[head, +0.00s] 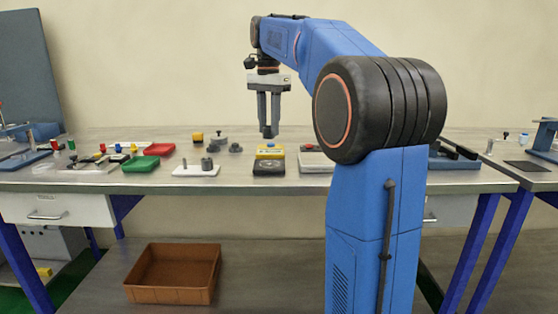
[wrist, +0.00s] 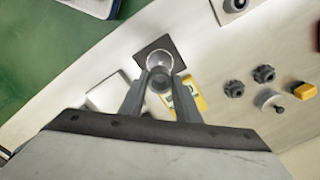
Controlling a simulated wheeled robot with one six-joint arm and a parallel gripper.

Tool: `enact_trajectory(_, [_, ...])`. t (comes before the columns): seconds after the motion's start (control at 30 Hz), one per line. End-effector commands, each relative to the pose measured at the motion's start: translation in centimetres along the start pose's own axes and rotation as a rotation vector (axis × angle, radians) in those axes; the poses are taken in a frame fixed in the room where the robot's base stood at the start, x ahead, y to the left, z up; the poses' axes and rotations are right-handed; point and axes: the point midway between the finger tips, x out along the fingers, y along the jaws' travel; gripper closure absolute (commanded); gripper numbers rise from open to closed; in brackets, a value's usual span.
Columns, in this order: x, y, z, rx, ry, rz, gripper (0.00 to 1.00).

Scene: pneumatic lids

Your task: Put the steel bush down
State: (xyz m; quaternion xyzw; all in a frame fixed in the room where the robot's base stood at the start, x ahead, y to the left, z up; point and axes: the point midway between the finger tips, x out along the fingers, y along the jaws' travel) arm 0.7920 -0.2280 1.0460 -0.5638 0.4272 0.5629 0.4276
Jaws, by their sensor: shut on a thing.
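My gripper (head: 268,130) is shut on the steel bush (wrist: 160,80), a small grey hollow cylinder pinched between the fingertips. In the head view my gripper points straight down above the bench, over a yellow-topped box and a dark block, with a visible gap below. In the wrist view the dark square block (wrist: 151,46) with a pale round ring on its top lies just beyond the bush. The yellow box (head: 270,151) stands behind the dark block (head: 269,169) and is partly hidden by a finger in the wrist view.
A white plate (head: 184,171) with grey parts stands to the left, and a white tray (head: 314,165) to the right. Grey knobs (wrist: 264,74) and a yellow-topped piece (wrist: 305,91) are nearby. Green (head: 140,164) and red (head: 160,149) trays are further left. A brown bin (head: 172,292) sits on the lower shelf.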

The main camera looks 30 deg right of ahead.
Motion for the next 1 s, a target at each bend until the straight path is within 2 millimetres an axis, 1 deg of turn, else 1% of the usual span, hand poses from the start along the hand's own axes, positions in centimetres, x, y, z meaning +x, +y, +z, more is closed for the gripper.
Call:
enact_trajectory(0.03, [0.9, 0.1, 0.1, 0.000, -0.002, 0.002, 0.97])
enact_trajectory(0.1, [2.1, 0.1, 0.1, 0.000, -0.002, 0.003, 0.97])
enact_trajectory(0.2, [3.4, 0.1, 0.1, 0.000, -0.001, 0.002, 0.97])
enact_trajectory(0.47, [5.1, 0.1, 0.0, 0.000, -0.001, 0.002, 0.97])
enact_trajectory(0.7, [8.1, 0.1, 0.1, 0.000, -0.001, 0.001, 0.97])
enact_trajectory(0.8, [8.4, 0.0, 0.0, 0.000, 0.000, 0.000, 0.97])
enact_trajectory(1.0, [8.4, 0.0, 0.0, 0.000, 0.000, 0.000, 0.97])
